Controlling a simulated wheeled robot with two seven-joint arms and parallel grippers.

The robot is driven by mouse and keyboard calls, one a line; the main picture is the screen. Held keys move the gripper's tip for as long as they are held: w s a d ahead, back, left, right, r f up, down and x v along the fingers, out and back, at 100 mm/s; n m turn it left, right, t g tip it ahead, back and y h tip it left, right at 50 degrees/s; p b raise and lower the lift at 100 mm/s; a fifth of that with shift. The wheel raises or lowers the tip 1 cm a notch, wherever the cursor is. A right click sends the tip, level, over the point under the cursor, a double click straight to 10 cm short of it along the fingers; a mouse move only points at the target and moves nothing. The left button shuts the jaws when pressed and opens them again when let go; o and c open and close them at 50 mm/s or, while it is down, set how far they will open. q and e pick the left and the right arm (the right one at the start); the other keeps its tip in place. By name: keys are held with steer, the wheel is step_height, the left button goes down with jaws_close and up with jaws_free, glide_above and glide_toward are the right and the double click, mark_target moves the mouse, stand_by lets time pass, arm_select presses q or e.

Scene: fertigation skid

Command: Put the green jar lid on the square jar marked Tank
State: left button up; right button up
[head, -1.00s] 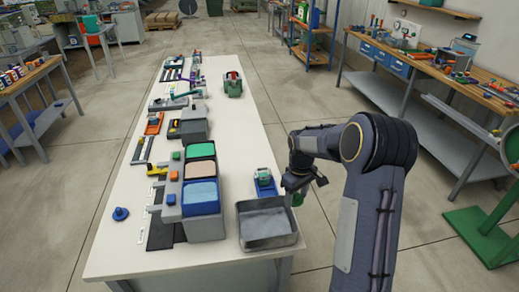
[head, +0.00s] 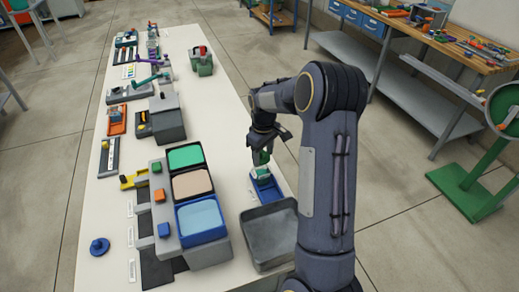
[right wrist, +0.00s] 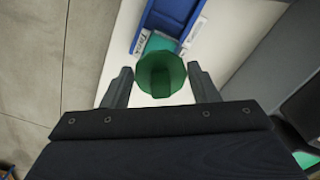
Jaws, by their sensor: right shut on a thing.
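My right gripper (head: 264,148) is shut on the green jar lid (head: 261,158). In the right wrist view the lid (right wrist: 160,75) is round and dark green with a raised grip, between the two fingers. A blue holder (head: 268,190) stands on the white table, with a pale teal-topped square jar (head: 262,173) in it. In the right wrist view the jar (right wrist: 157,43) shows partly behind the lid, inside the blue holder (right wrist: 170,12). The lid looks just above the jar; contact cannot be told. My left gripper is out of view.
A grey open bin (head: 285,238) stands just in front of the blue holder. To the left is a grey unit with green, tan and blue square-topped containers (head: 202,220). A green device (head: 201,62) stands farther back. The white table (head: 220,110) is clear between them.

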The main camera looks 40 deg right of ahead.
steer(key=shift+f+b, duration=1.6)
steer(key=shift+f, duration=0.85)
steer(key=o, duration=1)
steer(key=shift+o, duration=0.2)
steer(key=shift+r, duration=0.1)
steer(key=shift+r+p, duration=2.6)
steer(key=shift+r, duration=0.9)
